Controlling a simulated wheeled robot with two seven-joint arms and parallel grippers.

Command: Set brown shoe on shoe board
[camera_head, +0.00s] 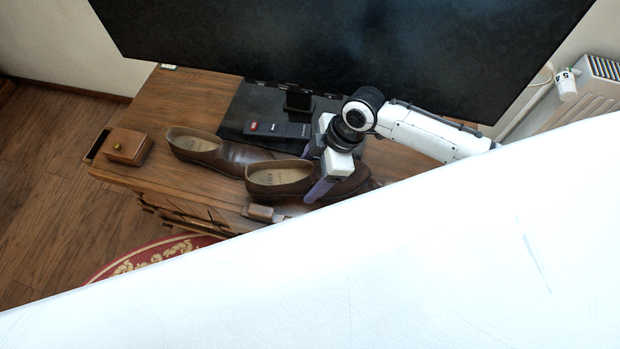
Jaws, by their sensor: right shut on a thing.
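Two brown leather shoes are on top of the wooden cabinet, toes to the right. The far shoe (232,158) is on the left, and the near shoe (275,190) is closer to the cabinet's front edge. My right gripper (315,170) comes in from the right. Its purple fingers straddle the near shoe just ahead of its opening and are shut on it. The gripper hides part of the shoe's front. I cannot tell whether the shoe is touching the cabinet top. I cannot make out a shoe board. My left gripper is not in view.
The wooden cabinet (160,105) holds a small wooden box (127,146) at its left. A large black screen (350,40) stands behind the shoes, with remotes (278,129) at its base. A radiator (602,75) is at right. A large white surface hides the lower view.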

